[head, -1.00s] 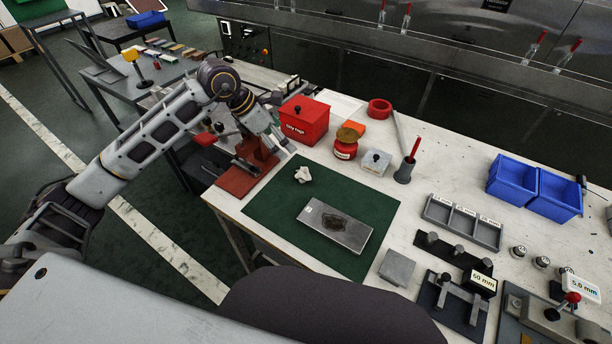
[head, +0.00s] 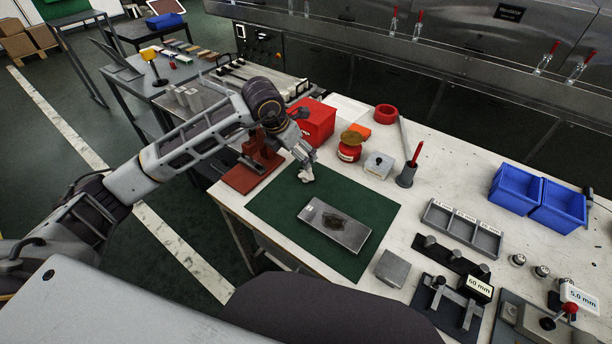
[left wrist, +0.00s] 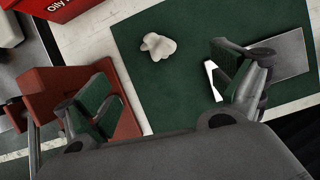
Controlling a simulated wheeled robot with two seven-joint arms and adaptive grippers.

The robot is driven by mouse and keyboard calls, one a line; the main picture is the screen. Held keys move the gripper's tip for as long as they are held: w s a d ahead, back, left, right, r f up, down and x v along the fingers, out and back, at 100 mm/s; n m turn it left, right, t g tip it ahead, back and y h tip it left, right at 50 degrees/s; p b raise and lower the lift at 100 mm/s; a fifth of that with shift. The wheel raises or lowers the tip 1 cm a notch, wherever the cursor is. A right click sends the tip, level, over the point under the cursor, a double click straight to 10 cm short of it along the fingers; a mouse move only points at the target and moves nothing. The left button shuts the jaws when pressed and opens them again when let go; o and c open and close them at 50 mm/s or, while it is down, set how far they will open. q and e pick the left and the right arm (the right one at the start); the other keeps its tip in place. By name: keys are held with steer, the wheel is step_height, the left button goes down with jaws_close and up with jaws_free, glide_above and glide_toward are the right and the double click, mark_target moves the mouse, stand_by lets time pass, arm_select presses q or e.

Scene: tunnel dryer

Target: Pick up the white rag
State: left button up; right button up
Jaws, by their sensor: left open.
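The white rag (head: 306,175) is a small crumpled lump on the green mat (head: 277,206), near its back left part. My left gripper (head: 306,160) is over the rag in the head view and hides part of it. In the left wrist view the left gripper (left wrist: 162,95) is open and empty, its fingers wide apart. There the rag (left wrist: 158,46) lies beyond the fingertips, between the two fingers' lines and not touched by them. My right gripper is in neither view.
A grey metal plate (head: 350,230) with a dark stain lies on the mat. The red oily rags box (head: 318,122) stands behind the left gripper, and a red-brown stand (head: 240,178) is left of the mat. A red tin (head: 349,152) and blue bins (head: 515,187) stand farther right.

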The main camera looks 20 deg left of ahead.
arm_select(q)
steer(key=shift+f, duration=0.1)
glide_above(305, 173)
steer(key=s, duration=0.2)
step_height(305, 173, down, 8)
steer(key=shift+a+r, duration=0.15)
steer(key=shift+a+x, duration=0.15)
steer(key=shift+x, duration=0.9)
steer(key=shift+a+x, duration=0.15)
steer(key=shift+x, duration=0.9)
steer(key=shift+w+f, duration=0.2)
steer(key=shift+f, duration=0.4)
steer(key=c, duration=0.9)
